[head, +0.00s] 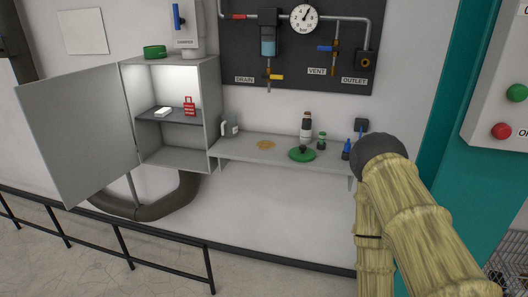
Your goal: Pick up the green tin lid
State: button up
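A flat green disc with a dark knob (302,154), which looks like a lid, lies on the grey wall shelf (240,147), near its front edge. A second round green thing (155,52), like a low tin or lid, sits on top of the open grey cabinet at the left. I cannot tell for sure which one is the tin lid. My arm in its tan sleeve rises at the right and bends at a dark joint beside the shelf's right end. My gripper is not in view.
A dark-and-white bottle (307,127), a small green-topped jar (321,141) and a blue item (346,150) stand near the disc. A tan stain (266,145) marks the shelf. The cabinet door (82,135) stands open. A black railing (122,240) crosses the lower left.

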aim_at(301, 153)
jog(key=u, duration=0.05)
jog(key=i, duration=0.95)
jog(key=z, duration=0.05)
